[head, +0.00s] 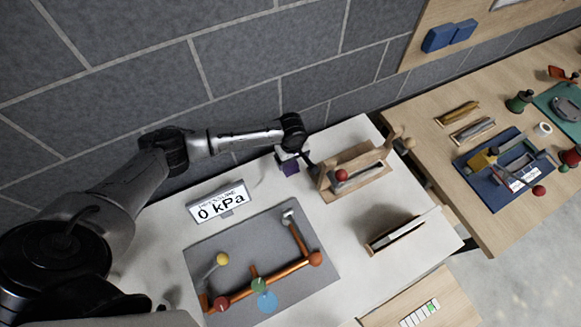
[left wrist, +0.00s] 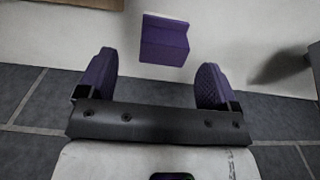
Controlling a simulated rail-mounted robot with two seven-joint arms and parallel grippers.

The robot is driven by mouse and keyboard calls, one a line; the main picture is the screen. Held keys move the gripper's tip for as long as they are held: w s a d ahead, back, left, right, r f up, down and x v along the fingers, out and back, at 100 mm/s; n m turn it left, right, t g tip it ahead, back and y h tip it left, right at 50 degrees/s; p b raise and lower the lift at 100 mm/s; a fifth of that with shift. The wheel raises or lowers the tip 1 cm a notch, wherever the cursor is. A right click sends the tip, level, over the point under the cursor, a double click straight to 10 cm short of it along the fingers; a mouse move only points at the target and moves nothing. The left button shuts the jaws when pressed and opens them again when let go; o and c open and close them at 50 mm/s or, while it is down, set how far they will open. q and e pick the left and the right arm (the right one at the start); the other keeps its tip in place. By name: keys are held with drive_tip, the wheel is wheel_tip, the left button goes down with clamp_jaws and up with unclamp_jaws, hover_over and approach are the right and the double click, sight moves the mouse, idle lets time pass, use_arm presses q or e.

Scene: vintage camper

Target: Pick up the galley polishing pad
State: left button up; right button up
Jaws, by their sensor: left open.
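A small block, purple with a pale top, which I take for the galley polishing pad, stands on the white table (head: 160,245) near the wall. It shows in the head view (head: 290,168) and at the top middle of the left wrist view (left wrist: 165,42). My left gripper (head: 298,156) is right by it in the head view. In the left wrist view, my left gripper's two purple-lined fingers (left wrist: 155,80) are wide apart with nothing between them. The block lies ahead of the fingertips, roughly centred in the gap. My right gripper does not show.
A wooden rack (head: 355,172) with a red ball stands just right of the left gripper. A wooden holder (head: 400,232) stands at the right. The grey block wall is close behind.

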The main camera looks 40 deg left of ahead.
sight(290, 164)
use_arm(q)
drive_tip(key=shift+s+a+f, duration=0.1)
drive_tip(key=shift+f, duration=1.2)
drive_tip(key=shift+s+a+f, duration=0.1)
drive_tip(key=shift+f, duration=1.15)
drive_tip(key=shift+c, duration=0.3)
drive_tip(key=c, duration=1)
